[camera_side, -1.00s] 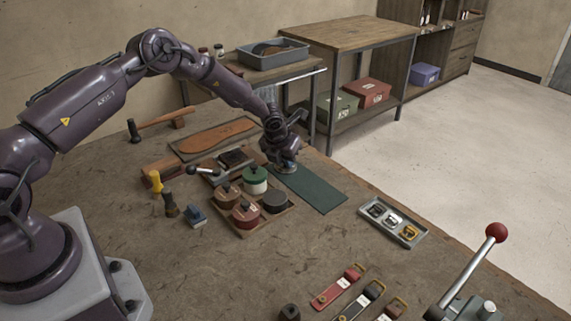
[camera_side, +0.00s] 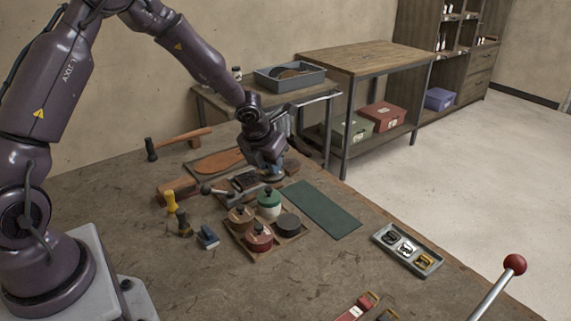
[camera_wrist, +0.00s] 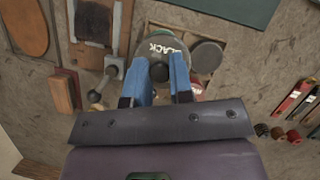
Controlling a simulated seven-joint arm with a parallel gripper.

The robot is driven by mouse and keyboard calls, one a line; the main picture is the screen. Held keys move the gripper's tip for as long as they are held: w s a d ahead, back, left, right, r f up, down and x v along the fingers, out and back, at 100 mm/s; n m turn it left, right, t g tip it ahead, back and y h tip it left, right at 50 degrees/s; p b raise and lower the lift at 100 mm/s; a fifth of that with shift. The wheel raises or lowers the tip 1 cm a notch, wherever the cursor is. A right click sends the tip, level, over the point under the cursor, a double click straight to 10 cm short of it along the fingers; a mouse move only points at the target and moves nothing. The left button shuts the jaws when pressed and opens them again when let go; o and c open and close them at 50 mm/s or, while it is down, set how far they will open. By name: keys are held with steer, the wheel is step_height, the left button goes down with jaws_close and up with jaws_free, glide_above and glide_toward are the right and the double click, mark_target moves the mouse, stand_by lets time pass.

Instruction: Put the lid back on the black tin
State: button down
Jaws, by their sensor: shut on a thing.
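My gripper (camera_wrist: 163,75) is shut on the black knob of a grey round lid (camera_wrist: 150,42) marked BLACK. It holds the lid above the tins; in the side view the gripper (camera_side: 270,172) is behind the green tin (camera_side: 268,208) and left of the dark green mat (camera_side: 323,208). The black tin (camera_side: 288,225) has no knobbed lid on it and shows a flat dark top. It stands at the right of the wooden tray, and in the wrist view (camera_wrist: 206,57) it is just right of the held lid. The lid hides part of the neighbouring tins in the wrist view.
The red tin (camera_side: 258,238) and brown tin (camera_side: 239,218) wear knobbed lids beside the black tin. A buckle tray (camera_side: 407,248) lies at the right. The dark green mat is bare.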

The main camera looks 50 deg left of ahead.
steer(key=shift+s+d+r, duration=0.15)
steer(key=shift+s+r, duration=0.1)
steer(key=shift+s, duration=0.25)
steer(key=shift+s+d+r, duration=0.15)
steer(key=shift+s+r, duration=0.05)
steer(key=shift+s, duration=0.3)
glide_above(291, 218)
steer(key=s, duration=0.1)
step_height(291, 218, down, 3)
steer(key=shift+s+d+f, duration=0.1)
steer(key=shift+d+f, duration=0.05)
steer(key=shift+f, duration=1.4)
steer(key=shift+s+d+f, duration=0.1)
steer(key=shift+d+f, duration=0.05)
steer(key=shift+f, duration=1.35)
steer(key=shift+f, duration=0.15)
steer(key=shift+c, duration=2.3)
jaws_free()
step_height(291, 218, up, 7)
